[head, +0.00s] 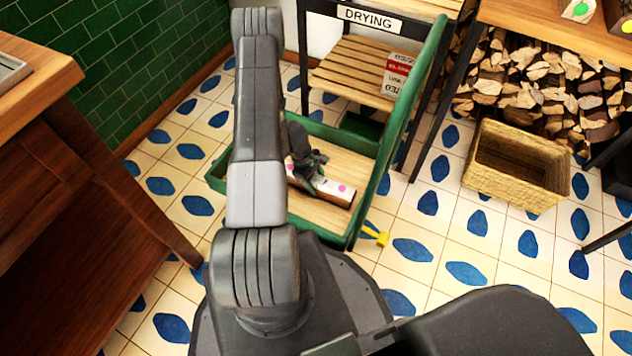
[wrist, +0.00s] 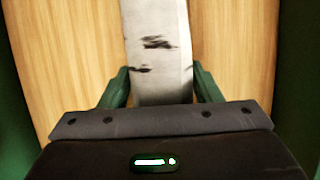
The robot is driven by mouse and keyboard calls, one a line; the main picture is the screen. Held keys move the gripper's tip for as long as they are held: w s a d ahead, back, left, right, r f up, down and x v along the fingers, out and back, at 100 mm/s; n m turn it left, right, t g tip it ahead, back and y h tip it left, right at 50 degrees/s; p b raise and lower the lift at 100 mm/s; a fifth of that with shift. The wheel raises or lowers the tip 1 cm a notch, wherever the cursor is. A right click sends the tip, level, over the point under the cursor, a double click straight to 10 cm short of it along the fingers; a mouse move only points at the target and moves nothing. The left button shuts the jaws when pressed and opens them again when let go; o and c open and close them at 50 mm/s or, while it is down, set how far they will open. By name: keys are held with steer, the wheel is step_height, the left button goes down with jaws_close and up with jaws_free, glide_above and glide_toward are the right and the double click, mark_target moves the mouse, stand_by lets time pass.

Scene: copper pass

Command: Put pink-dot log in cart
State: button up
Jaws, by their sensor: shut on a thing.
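The pink-dot log (head: 338,191) is pale with pink dots on its side. In the head view it lies level within the green-sided cart (head: 216,178), low over the cart's wooden floor. My gripper (head: 312,181) is shut on the log, across its width. In the wrist view the log (wrist: 158,50) shows pale bark with dark marks, and my gripper's green fingers (wrist: 160,92) stand on both sides of it. The cart's wooden floor (wrist: 60,50) fills the wrist view behind the log. I cannot tell whether the log touches the floor.
A rack labelled "DRYING" (head: 370,19) stands behind the cart, with a red and white box (head: 398,72) on its shelf. A wicker basket (head: 518,168) and stacked firewood (head: 545,85) are at right. A wooden counter (head: 90,170) stands at left. A yellow piece (head: 376,236) sticks out by the cart's front corner.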

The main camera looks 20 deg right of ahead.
steer(key=shift+f+b, duration=0.6)
steer(key=shift+b, duration=0.2)
steer(key=o, duration=1.5)
steer(key=shift+c, duration=0.2)
steer(key=shift+r, duration=0.1)
steer(key=shift+r+p, duration=0.65)
steer(key=shift+p, duration=0.2)
steer(key=p+v, duration=0.3)
steer(key=v, duration=0.8)
steer(key=shift+w+a+r+p, duration=0.15)
steer(key=shift+w+r+p, duration=0.05)
steer(key=shift+r+p, duration=0.15)
steer(key=shift+f, duration=0.1)
